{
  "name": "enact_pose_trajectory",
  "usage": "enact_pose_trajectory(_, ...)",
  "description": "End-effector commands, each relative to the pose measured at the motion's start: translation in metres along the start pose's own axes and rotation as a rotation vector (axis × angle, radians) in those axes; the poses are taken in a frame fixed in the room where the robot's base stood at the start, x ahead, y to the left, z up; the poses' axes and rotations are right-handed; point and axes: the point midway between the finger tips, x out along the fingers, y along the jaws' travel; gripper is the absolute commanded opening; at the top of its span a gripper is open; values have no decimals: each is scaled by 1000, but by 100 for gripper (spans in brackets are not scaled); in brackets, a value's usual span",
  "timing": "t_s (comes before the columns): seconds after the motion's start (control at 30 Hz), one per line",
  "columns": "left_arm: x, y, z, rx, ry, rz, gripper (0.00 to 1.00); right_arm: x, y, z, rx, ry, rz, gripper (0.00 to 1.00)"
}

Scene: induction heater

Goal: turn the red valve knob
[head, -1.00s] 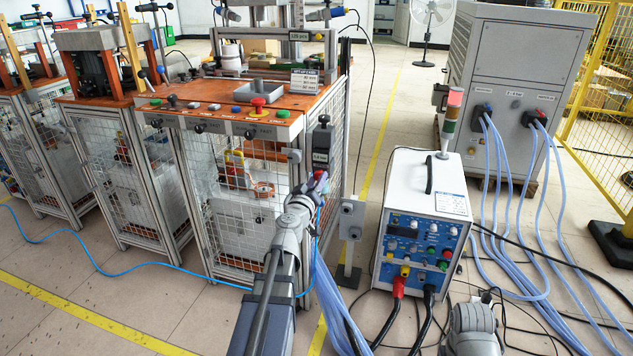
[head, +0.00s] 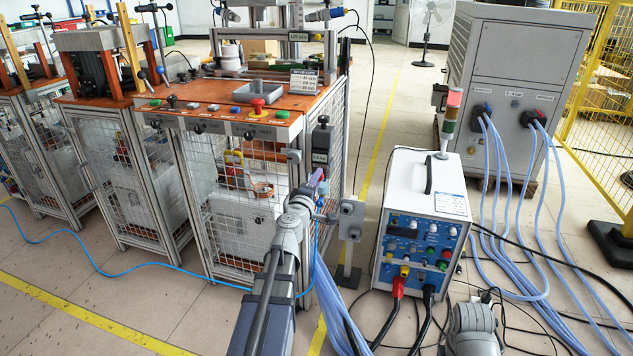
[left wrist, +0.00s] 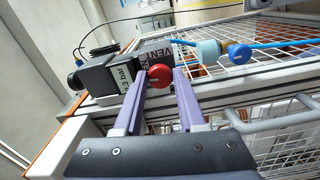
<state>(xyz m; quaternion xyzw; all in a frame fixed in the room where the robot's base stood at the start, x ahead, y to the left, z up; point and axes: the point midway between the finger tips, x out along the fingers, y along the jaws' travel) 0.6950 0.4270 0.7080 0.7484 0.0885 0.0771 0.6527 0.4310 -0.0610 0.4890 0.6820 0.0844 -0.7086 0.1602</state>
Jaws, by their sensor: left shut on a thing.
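The red valve knob (left wrist: 160,76) is a small round knob on a dark regulator body (left wrist: 118,78) with a pressure label. In the left wrist view my left gripper (left wrist: 160,80) has one purple finger on each side of the knob and is shut on it. In the head view my left gripper (head: 318,180) is at the right front post of the nearest bench, just below the dark regulator (head: 321,142). My right gripper is not in view.
A blue push-on fitting and hose (left wrist: 240,53) sit right of the knob in the wrist view. A wire-mesh bench (head: 235,210) stands beside my arm. A white control unit (head: 425,200) with cables is to the right. A grey switch box (head: 351,218) stands close to the gripper.

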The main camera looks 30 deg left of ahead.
Motion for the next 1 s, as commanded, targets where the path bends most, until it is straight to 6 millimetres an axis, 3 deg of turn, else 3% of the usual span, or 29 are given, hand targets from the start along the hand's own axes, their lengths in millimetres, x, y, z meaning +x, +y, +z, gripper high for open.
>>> enact_pose_trajectory(0.3, 0, 0, -1, -119, 3, 0, 0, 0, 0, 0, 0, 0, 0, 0)
enact_pose_trajectory(0.87, 0, 0, -1, -146, 4, 0, 0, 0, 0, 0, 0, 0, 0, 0)
enact_pose_trajectory(0.9, 0, 0, -1, -146, 4, 0, 41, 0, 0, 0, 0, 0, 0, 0)
enact_pose_trajectory(1.0, 0, 0, -1, -146, 3, 0, 52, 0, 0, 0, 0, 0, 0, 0)
